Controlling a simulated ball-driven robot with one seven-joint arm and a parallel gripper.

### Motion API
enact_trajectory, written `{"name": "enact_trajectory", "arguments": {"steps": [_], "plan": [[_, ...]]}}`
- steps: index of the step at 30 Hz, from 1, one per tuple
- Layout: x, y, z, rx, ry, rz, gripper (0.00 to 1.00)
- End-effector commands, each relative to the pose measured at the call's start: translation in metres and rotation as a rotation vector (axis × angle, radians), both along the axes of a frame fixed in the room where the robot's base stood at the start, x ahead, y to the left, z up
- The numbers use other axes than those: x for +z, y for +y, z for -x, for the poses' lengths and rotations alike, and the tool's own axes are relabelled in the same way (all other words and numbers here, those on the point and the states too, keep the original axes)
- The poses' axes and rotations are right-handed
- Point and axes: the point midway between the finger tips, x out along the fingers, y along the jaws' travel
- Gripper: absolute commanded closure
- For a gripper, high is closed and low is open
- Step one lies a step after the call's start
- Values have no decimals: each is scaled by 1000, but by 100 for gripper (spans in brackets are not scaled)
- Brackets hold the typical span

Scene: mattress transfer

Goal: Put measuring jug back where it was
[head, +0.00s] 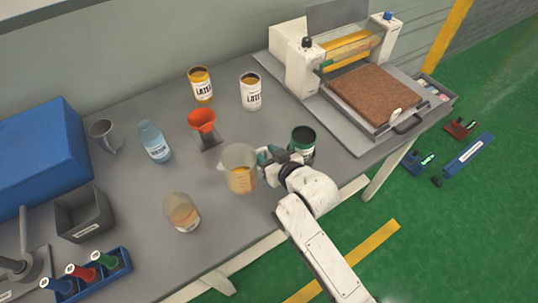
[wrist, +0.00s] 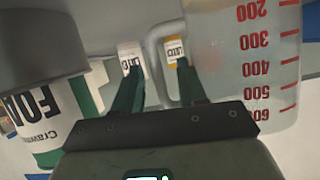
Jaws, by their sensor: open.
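The measuring jug (head: 240,170) is clear with orange liquid in its lower part and stands on the grey table near the middle of the head view. In the wrist view the jug (wrist: 262,65) fills the right side, upside down, with red numbers from 200 to 600. Its handle (wrist: 155,50) shows ahead of and between the fingers. My gripper (head: 264,157) is just right of the jug, on its handle side. In the wrist view my gripper (wrist: 158,85) has its two dark green fingers apart. I cannot tell whether they touch the handle.
A green can (head: 302,142) stands close right of my gripper, partly hidden by my arm. A beige-filled container (head: 181,212) is in front left. The press (head: 305,65) is at the back right.

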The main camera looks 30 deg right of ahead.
Motion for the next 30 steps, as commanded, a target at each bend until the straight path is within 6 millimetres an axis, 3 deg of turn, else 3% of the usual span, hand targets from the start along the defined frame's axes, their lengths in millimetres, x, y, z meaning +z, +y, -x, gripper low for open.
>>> {"name": "enact_trajectory", "arguments": {"steps": [5,21,30], "plan": [[5,0,11,0,-1,0,59],[43,-2,99,0,1,0,59],[49,-2,111,0,0,0,59]]}}
